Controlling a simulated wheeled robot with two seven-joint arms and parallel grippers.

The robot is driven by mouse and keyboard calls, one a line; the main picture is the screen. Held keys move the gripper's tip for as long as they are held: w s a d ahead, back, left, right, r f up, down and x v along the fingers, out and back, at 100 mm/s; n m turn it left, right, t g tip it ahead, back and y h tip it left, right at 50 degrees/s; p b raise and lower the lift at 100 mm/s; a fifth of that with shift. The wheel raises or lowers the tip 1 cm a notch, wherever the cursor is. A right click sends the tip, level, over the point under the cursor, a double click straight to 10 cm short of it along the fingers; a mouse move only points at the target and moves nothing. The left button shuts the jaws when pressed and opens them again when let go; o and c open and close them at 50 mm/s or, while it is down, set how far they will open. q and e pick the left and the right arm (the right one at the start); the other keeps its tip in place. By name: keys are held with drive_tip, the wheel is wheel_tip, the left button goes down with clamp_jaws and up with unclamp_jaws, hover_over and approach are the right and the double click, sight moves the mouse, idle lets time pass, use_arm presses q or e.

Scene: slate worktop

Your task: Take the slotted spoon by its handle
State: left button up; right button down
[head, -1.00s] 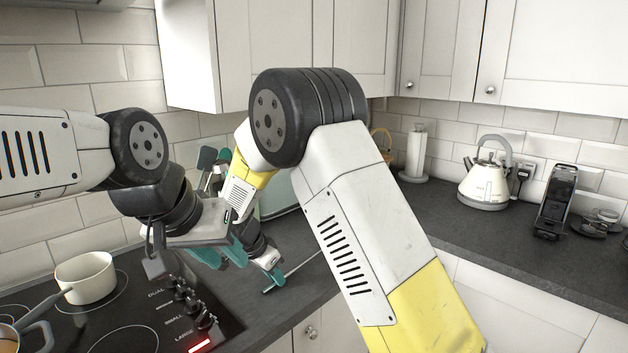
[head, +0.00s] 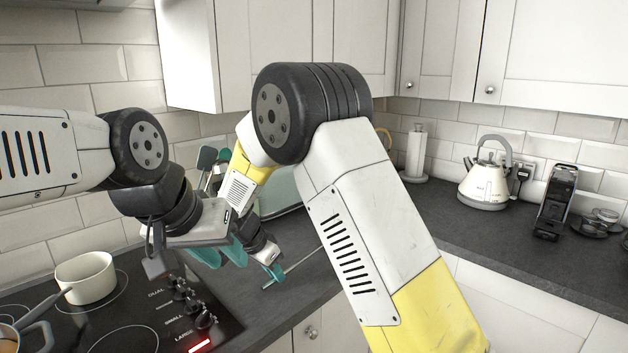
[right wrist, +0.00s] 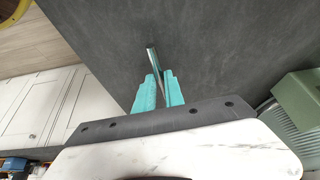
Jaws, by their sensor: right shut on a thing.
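The slotted spoon shows as a thin grey metal handle (head: 300,262) near the worktop's front edge in the head view. Its far part is hidden behind my right arm, and I cannot see its slotted bowl. My right gripper (head: 273,271) is shut on the handle. In the right wrist view the shiny handle (right wrist: 152,60) stands out beyond the teal fingertips of my right gripper (right wrist: 160,83). My left gripper (head: 222,255) has its teal fingers apart, over the area beside the hob, holding nothing that I can see.
The black hob (head: 140,310) lies at left with a cream saucepan (head: 85,277) on it. A pale green box (head: 283,194) stands behind my right arm. A paper towel roll (head: 417,152), white kettle (head: 485,183) and dark upright device (head: 555,200) stand at right. The worktop before them is clear.

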drive_tip(key=shift+r, duration=2.9)
